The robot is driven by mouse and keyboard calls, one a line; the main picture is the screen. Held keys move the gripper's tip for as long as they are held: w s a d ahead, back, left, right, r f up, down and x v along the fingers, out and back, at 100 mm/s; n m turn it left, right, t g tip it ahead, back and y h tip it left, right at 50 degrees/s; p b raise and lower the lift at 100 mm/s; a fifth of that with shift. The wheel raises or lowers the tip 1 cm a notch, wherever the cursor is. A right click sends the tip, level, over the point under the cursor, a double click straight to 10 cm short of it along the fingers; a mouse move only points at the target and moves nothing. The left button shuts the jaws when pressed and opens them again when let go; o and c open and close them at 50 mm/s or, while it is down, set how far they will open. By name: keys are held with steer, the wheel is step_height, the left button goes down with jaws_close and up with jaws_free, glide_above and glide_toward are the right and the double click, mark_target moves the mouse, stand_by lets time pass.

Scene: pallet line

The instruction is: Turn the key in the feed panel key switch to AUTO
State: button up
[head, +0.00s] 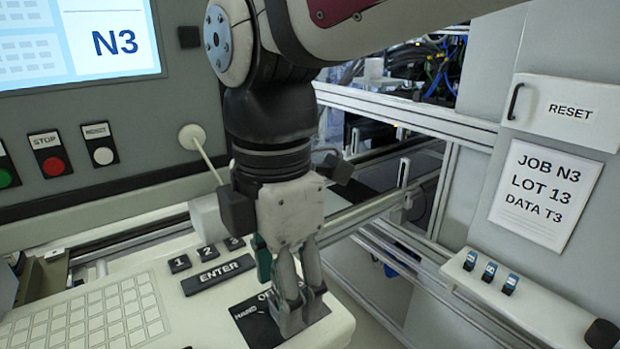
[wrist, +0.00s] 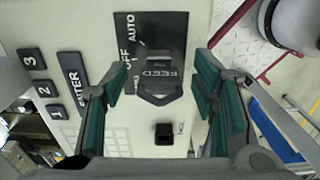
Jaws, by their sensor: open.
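The feed panel key switch sits on a dark plate (wrist: 165,28) on the pale panel. In the wrist view a dark key head (wrist: 160,88) marked FEED stands over it. AUTO and OFF read along the plate's left side; another label is mostly hidden by a finger. Which position the key points to, I cannot tell. My gripper (wrist: 162,80) is open, its teal-padded fingers on either side of the key with visible gaps. In the head view my gripper (head: 291,312) points down over the plate (head: 250,318), and its fingers hide the key.
An ENTER button (head: 217,274) and numbered buttons (head: 180,263) lie left of the plate, with a keypad (head: 85,318) further left. A small black square (wrist: 165,133) is near the key. A white lever (head: 193,138) stands behind. A RESET door (head: 560,112) is at right.

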steer(key=c, duration=1.2)
steer(key=shift+c, duration=0.2)
steer(key=shift+m+p, duration=1.25)
steer(key=shift+m, duration=0.55)
steer(key=shift+s+m+p, duration=0.1)
steer(key=shift+m+p, duration=1.4)
steer(key=shift+m, duration=0.7)
steer(key=o, duration=1.7)
steer(key=shift+r, duration=0.15)
